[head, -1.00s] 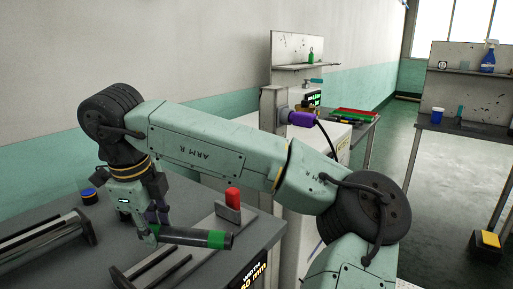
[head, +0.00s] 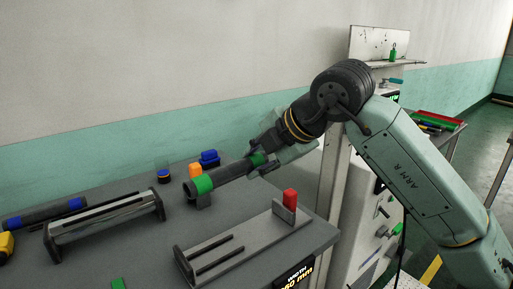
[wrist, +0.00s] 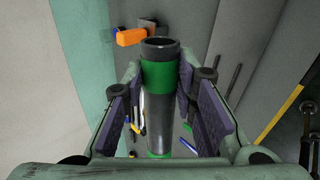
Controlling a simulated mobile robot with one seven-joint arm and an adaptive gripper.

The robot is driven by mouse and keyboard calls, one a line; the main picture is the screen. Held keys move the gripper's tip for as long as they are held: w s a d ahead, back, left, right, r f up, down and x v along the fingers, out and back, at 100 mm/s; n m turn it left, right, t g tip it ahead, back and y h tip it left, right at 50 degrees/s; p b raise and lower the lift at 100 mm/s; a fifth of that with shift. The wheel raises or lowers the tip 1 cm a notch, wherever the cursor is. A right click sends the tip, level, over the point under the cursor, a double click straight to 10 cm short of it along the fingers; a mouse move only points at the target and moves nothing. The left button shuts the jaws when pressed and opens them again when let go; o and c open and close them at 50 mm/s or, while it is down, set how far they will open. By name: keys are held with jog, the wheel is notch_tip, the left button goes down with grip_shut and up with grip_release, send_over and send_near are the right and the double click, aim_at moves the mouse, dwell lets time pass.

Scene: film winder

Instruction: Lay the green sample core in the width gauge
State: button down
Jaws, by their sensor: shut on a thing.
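My gripper (head: 268,161) is shut on the green sample core (head: 228,174), a dark tube with a green band near each end. It grips the core towards its right end, behind the width gauge (head: 222,250) in the head view. The gauge is a grey slotted base with a red-topped stop (head: 290,200) at its far right end and a "WIDTH" display in front. In the wrist view the core (wrist: 159,108) lies lengthwise between the purple-padded fingers (wrist: 158,112), its open end pointing up the picture.
An orange-topped stand (head: 195,171) is close to the core's left end; contact cannot be told. A blue block (head: 209,157) and a small blue-topped cylinder (head: 163,176) sit behind. A grey cradle (head: 105,218) and a blue-banded core (head: 45,216) are at left.

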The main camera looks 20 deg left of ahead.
jog(key=shift+r+m+t, duration=0.5)
jog(key=shift+r, duration=0.05)
jog(key=shift+f+b, duration=0.15)
jog(key=shift+b, duration=0.25)
notch_tip(320, 180, down, 4)
jog(key=b, duration=0.3)
jog(key=shift+b, duration=0.4)
jog(key=shift+r, duration=0.2)
